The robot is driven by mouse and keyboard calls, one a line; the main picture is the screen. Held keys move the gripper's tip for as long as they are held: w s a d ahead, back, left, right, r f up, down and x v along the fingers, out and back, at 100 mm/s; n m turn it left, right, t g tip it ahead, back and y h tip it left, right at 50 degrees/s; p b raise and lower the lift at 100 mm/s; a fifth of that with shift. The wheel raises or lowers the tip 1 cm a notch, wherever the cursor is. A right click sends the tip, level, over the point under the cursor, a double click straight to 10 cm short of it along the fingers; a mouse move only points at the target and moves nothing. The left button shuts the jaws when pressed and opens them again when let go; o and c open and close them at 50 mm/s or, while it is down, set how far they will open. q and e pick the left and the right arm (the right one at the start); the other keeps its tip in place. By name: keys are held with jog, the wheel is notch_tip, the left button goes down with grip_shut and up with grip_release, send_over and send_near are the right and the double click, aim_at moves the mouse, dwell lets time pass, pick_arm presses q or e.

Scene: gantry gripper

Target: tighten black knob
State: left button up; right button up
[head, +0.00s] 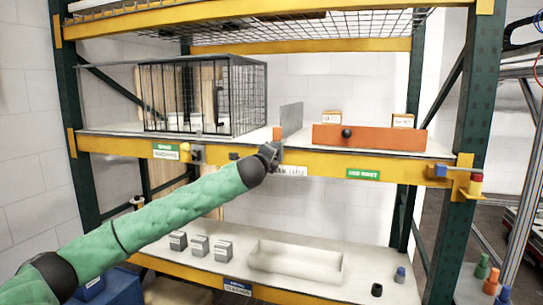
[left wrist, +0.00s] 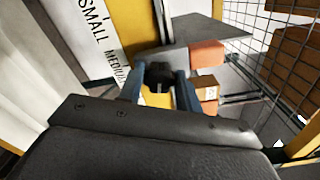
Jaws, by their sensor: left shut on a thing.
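The black knob (left wrist: 160,73) sits between the two blue-grey fingers of my left gripper (left wrist: 160,88) in the left wrist view, against the yellow beam. My left gripper is shut on it. In the head view my left gripper (head: 275,152) is at the front of the middle shelf's yellow beam (head: 330,161), just below a small orange block (head: 277,133) and an upright grey plate (head: 291,118). There the gripper hides the knob. My right gripper is in neither view.
A black wire cage (head: 240,95) stands left on the middle shelf. An orange panel (head: 385,140) with a black ball (head: 346,133) stands right. Below, the lower shelf holds grey blocks (head: 200,245) and a shallow white tray (head: 297,265). A rack upright (head: 472,100) bounds the right.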

pick_arm(q)
jog(key=m+p, duration=0.2)
jog(key=m, duration=0.5)
jog(key=shift+f+m, duration=0.15)
jog(key=shift+m, duration=0.15)
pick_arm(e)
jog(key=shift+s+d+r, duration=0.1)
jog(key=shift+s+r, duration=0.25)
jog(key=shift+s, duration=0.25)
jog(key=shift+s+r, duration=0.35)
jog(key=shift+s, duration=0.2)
pick_arm(q)
jog(key=shift+f, duration=0.1)
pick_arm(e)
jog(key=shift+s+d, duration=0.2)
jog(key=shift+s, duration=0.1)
pick_arm(q)
jog(key=o, duration=1)
